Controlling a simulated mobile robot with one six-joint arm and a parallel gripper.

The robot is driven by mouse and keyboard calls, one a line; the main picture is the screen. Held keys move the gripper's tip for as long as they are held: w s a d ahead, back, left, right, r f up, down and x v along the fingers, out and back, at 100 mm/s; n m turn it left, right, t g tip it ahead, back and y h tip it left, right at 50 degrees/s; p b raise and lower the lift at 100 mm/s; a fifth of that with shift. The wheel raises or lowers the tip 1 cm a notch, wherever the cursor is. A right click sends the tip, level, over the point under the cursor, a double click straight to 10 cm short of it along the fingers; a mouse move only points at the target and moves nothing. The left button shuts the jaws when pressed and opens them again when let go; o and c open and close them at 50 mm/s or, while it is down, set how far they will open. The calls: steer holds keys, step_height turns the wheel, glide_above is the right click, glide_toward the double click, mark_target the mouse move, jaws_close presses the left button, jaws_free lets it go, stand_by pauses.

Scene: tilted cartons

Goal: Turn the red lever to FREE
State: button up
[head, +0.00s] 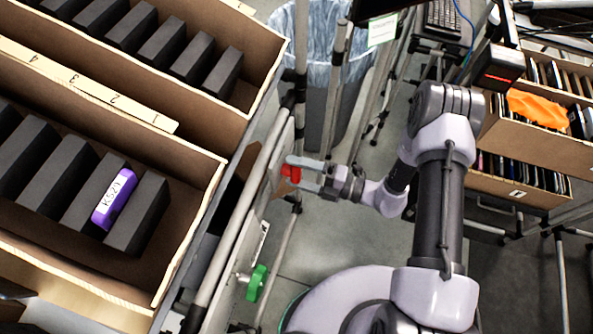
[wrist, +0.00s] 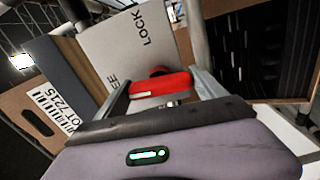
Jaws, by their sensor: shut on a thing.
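The red lever (head: 291,172) is on a pale plate on the side of the rack, left of my arm in the head view. In the wrist view the red lever (wrist: 160,84) lies crosswise between my two fingers, in front of the light plate (wrist: 125,47). The plate reads LOCK at its upper right, and letters ending in E show at its lower left, partly hidden. My gripper (head: 308,175) is shut on the lever, one finger at each end of it in the wrist view. Which word the lever points to is unclear.
Cartons with dark blocks (head: 140,215) tilt on the rack at left; one holds a purple labelled item (head: 114,199). A green knob (head: 257,283) sits lower on the rack. A bin with a clear liner (head: 330,70) stands behind. More cartons (head: 530,150) are at right.

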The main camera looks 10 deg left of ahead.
steer(key=shift+n, duration=0.6)
steer(key=o, duration=1.3)
steer(key=d+p, duration=0.1)
steer(key=d, duration=0.4)
steer(key=s+d+p, duration=0.1)
steer(key=d, duration=0.5)
steer(key=d+p, duration=0.1)
steer(key=d, duration=0.5)
steer(key=shift+s+d, duration=0.2)
steer(key=shift+d, duration=0.05)
